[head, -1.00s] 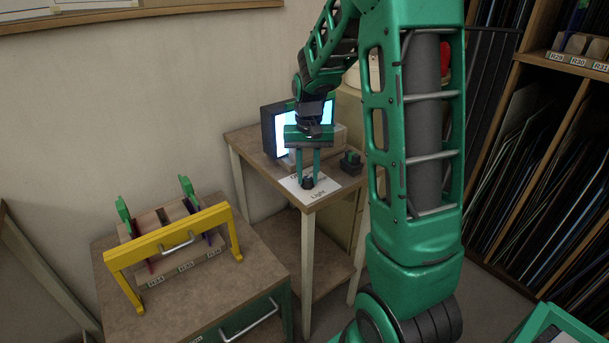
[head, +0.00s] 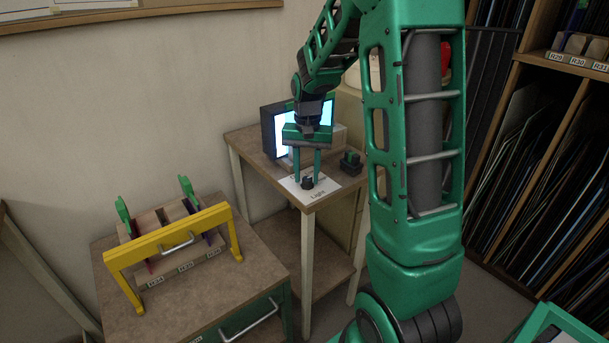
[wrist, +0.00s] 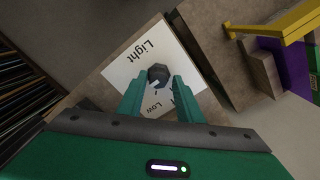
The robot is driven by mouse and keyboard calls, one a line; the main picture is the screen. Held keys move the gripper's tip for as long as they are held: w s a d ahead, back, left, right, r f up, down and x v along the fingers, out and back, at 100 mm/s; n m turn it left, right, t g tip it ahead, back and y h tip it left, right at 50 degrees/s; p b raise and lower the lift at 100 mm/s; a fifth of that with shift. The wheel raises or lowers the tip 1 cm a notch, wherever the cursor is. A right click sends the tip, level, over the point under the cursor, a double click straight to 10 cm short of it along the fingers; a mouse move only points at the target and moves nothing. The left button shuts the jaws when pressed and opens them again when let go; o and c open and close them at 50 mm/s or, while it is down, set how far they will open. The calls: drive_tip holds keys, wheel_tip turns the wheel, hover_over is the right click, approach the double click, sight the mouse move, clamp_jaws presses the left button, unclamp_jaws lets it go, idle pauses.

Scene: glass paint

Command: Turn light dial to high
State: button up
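The light dial (head: 307,183) is a small black knob on a white card (head: 325,187) printed "Light", on the small side table. In the wrist view the dial (wrist: 158,74) has a pale mark on its lower side, and the word "Low" shows below it on the card (wrist: 124,68). My gripper (head: 307,178) points down over the dial with its two green fingers apart. In the wrist view the fingertips of my gripper (wrist: 157,80) stand either side of the dial's lower edge, with a gap visible. Part of the card's lettering is hidden behind the fingers.
A lit screen (head: 281,134) stands behind my gripper on the side table (head: 251,143). A small black-and-green object (head: 351,163) sits to the right. A yellow-framed rack (head: 168,244) is on the lower cabinet at left. Shelves of glass sheets (head: 530,160) line the right.

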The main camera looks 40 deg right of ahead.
sight(307, 178)
drive_tip(key=shift+o, duration=0.5)
wheel_tip(307, 178, up, 11)
drive_tip(key=shift+f, duration=0.15)
drive_tip(key=shift+s, duration=0.1)
idle(0.5)
